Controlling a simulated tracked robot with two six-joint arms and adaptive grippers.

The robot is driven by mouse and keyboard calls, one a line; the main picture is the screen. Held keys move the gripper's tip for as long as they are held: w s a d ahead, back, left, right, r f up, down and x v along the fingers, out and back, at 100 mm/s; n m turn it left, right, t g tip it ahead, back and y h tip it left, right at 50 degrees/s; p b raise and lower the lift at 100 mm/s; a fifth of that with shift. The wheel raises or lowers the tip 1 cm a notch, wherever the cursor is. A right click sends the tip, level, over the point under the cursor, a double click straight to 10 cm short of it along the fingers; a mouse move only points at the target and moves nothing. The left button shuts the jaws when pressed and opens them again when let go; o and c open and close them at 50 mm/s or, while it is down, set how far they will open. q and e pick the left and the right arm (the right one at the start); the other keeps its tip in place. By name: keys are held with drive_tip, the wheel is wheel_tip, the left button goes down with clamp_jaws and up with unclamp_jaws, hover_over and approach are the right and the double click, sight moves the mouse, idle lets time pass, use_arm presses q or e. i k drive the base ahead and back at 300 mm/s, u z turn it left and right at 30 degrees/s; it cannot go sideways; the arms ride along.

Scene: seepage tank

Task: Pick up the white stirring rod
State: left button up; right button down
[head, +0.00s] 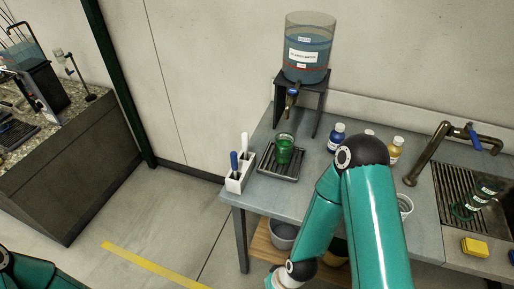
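My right arm reaches across the front of the bench, to the right of the holder, and bends down out of the picture. Its gripper is outside the frame. Only a bit of my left arm shows at the bottom left corner, and its gripper is not seen.
A green cup (284,149) stands on a dark drip tray (266,168) just right of the holder. Above is a blue-filled tank (306,66) with a tap. Small bottles (336,137), a sink (455,203) and a yellow sponge (474,247) are to the right.

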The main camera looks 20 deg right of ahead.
sight(245, 143)
drive_tip(key=u, duration=2.6)
drive_tip(key=i, duration=0.1)
drive_tip(key=z, duration=3.75)
drive_tip(key=k, duration=0.95)
drive_tip(key=u, duration=0.85)
drive_tip(key=i, duration=1)
